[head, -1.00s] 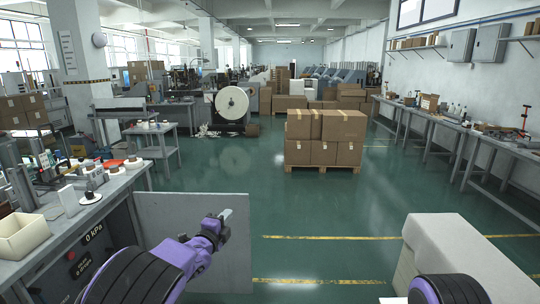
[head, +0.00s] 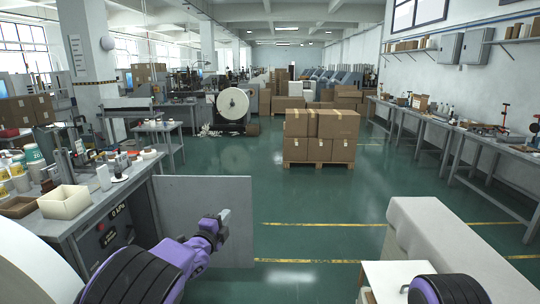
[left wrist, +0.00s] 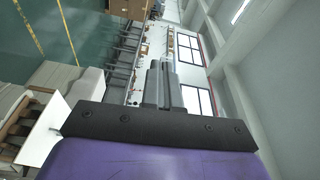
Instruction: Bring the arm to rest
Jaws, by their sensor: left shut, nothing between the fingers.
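My left arm comes in from the lower left of the head view, purple and black. Its left gripper (head: 225,216) is shut and empty, held up in the air in front of a grey panel at the end of the left bench. In the left wrist view the same gripper (left wrist: 164,68) shows as two grey fingers pressed together, with nothing between them. Of my right arm only a purple and black link shows at the lower right of the head view; its gripper is out of the picture.
The left bench holds a cream bin (head: 64,202), cups and small tools. The grey panel (head: 204,212) stands beside my left gripper. A covered block (head: 440,235) stands at the right. Stacked boxes (head: 333,126) sit on a pallet ahead. The green floor between is clear.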

